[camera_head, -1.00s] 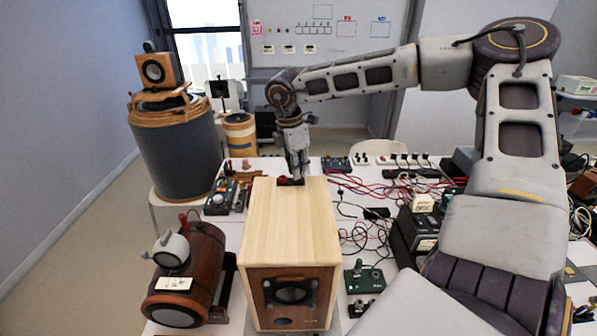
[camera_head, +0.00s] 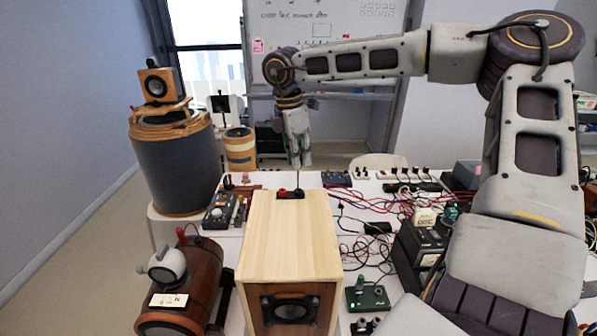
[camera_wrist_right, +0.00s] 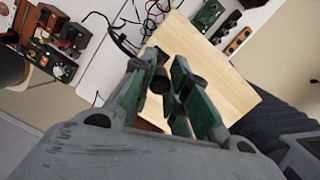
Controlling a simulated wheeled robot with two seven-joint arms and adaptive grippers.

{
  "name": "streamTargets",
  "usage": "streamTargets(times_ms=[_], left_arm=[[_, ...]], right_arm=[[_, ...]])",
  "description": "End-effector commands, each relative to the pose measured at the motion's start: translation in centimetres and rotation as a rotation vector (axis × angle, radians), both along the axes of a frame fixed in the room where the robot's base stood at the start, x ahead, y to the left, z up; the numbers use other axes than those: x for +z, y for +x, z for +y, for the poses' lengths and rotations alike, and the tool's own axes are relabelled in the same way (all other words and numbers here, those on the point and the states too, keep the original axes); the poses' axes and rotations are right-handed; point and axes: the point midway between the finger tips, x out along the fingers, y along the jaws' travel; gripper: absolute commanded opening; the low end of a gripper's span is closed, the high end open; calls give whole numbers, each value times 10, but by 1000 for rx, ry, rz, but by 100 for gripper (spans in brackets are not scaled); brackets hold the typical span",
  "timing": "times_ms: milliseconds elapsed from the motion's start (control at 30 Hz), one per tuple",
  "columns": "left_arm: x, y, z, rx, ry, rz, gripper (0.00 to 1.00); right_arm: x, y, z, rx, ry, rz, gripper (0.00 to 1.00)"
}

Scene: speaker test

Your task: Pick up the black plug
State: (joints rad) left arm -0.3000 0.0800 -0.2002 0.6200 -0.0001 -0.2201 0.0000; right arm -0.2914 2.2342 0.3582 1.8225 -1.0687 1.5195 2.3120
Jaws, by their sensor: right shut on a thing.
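My right gripper (camera_head: 301,160) is raised above the back end of the wooden speaker box (camera_head: 287,235). In the right wrist view its green fingers (camera_wrist_right: 162,72) are shut on a small dark cylinder, the black plug (camera_wrist_right: 160,83). In the head view the plug is too small to make out between the fingertips. A terminal block (camera_head: 290,193) with red and dark parts sits on the box top near its back edge, below the gripper and apart from it. My left gripper is not in view.
A brown barrel-shaped speaker (camera_head: 205,268) stands left of the box. A small black mixer (camera_head: 224,213) lies behind it. Red and black cables (camera_head: 408,188) and a green pedal (camera_head: 367,297) are on the right. A large grey drum (camera_head: 174,170) stands at the left.

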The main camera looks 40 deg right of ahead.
Motion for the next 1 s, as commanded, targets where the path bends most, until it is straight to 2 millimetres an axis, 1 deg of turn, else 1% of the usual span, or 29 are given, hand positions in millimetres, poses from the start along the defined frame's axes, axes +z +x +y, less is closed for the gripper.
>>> streamTargets(times_ms=[100,300,867,1000], left_arm=[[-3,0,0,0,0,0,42],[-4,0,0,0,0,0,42],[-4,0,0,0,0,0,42],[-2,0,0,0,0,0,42]], right_arm=[[14,0,0,-2,-1,-2,0],[24,0,0,0,0,1,0],[26,0,0,0,1,1,0],[29,0,0,0,0,0,0]])
